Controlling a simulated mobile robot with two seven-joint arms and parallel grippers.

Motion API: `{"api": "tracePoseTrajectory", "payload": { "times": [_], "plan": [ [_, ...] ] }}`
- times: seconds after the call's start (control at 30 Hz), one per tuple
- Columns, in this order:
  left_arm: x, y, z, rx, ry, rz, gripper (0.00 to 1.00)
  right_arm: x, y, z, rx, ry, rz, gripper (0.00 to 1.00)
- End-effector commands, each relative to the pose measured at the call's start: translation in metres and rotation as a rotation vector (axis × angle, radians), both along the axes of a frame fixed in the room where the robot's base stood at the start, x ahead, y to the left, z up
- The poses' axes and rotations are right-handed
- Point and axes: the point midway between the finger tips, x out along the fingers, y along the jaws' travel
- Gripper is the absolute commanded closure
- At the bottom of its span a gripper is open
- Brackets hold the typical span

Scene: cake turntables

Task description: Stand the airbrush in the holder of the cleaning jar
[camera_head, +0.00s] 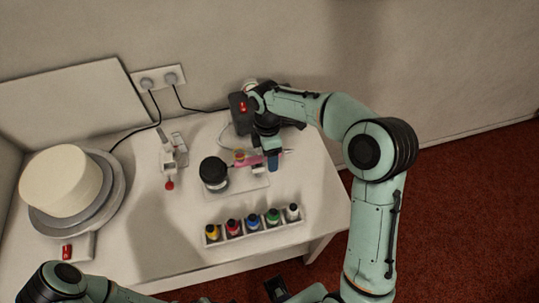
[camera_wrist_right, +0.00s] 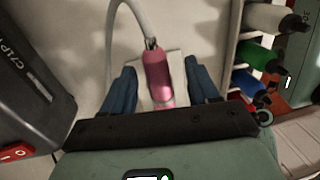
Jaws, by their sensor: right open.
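The pink airbrush (camera_head: 244,161) lies roughly level near the middle of the table in the head view, close to the jar. In the right wrist view its pink body (camera_wrist_right: 157,72) sits between the two blue fingers, with a grey hose joined to its end. My right gripper (camera_head: 270,160) is open around the airbrush, with gaps visible on both sides; its fingers also show in the wrist view (camera_wrist_right: 161,88). The cleaning jar (camera_head: 214,174), with a black lid, stands just left of the airbrush. Its holder is not clearly made out.
A black compressor (camera_head: 240,122) with a red switch stands behind the gripper. A rack (camera_head: 262,232) of several paint bottles is in front. A white cake (camera_head: 60,182) on a turntable stands left. A small stand with a red ball (camera_head: 169,185) is left of the jar.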

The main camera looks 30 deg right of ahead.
Motion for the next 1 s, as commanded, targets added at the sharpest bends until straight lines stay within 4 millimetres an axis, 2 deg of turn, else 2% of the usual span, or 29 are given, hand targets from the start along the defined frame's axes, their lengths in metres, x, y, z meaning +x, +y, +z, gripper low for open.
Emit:
{"api": "tracePoseTrajectory", "payload": {
  "times": [0.17, 0.4, 0.6, 0.77, 1.0],
  "plan": [
    [0.003, 0.000, 0.006, 0.000, -0.003, 0.000, 0.57, 0.006, -0.001, 0.030, 0.000, -0.007, 0.001, 0.40],
    [0.009, 0.000, 0.019, 0.000, -0.010, 0.000, 0.57, 0.014, -0.002, 0.086, 0.001, -0.007, 0.000, 0.40],
    [0.014, 0.000, 0.027, 0.000, -0.016, 0.000, 0.57, 0.019, -0.003, 0.118, 0.001, -0.005, 0.001, 0.40],
    [0.015, 0.000, 0.030, 0.001, -0.018, 0.000, 0.57, 0.020, -0.004, 0.128, 0.001, -0.003, 0.001, 0.40],
    [0.015, 0.000, 0.029, 0.000, -0.017, 0.000, 0.57, 0.020, -0.004, 0.129, 0.001, -0.002, 0.001, 0.40]
  ]
}}
